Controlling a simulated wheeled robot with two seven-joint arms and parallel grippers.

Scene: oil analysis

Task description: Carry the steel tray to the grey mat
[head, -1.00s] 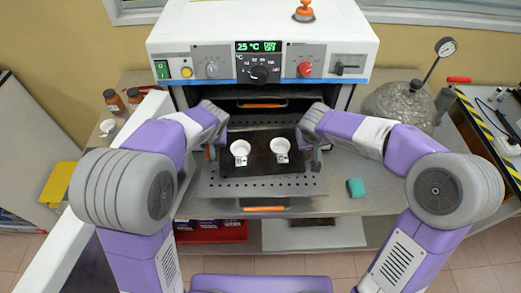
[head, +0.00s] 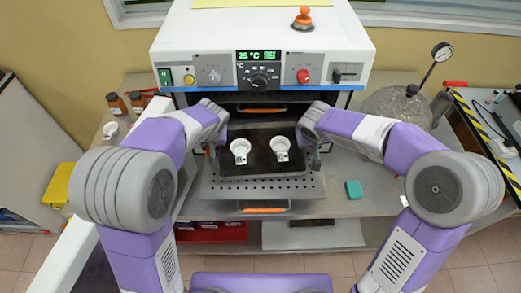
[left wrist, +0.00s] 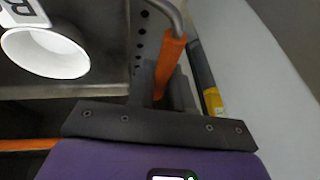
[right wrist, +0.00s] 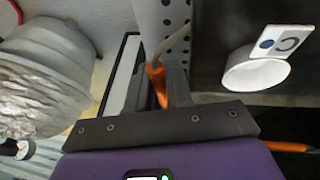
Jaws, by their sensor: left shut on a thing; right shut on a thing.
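The steel tray (head: 236,167) is a dark flat sheet in front of the oven, over a perforated rack. Two white cups stand upright on it, a left cup (head: 240,148) and a right cup (head: 280,146). My left gripper (head: 213,150) is shut on the tray's left handle, whose orange grip shows in the left wrist view (left wrist: 170,62). My right gripper (head: 315,158) is shut on the right handle, whose orange grip shows in the right wrist view (right wrist: 156,82). I cannot tell for sure which surface is the grey mat; a pale grey panel (head: 345,234) lies low in front.
The oven (head: 200,42) stands directly behind the tray. The perforated rack (head: 290,189) juts out below it. A teal block (head: 354,189) lies on the bench at right, near a glass vessel (head: 400,108). Brown bottles (head: 117,104) stand at left. A red bin (head: 210,231) sits below.

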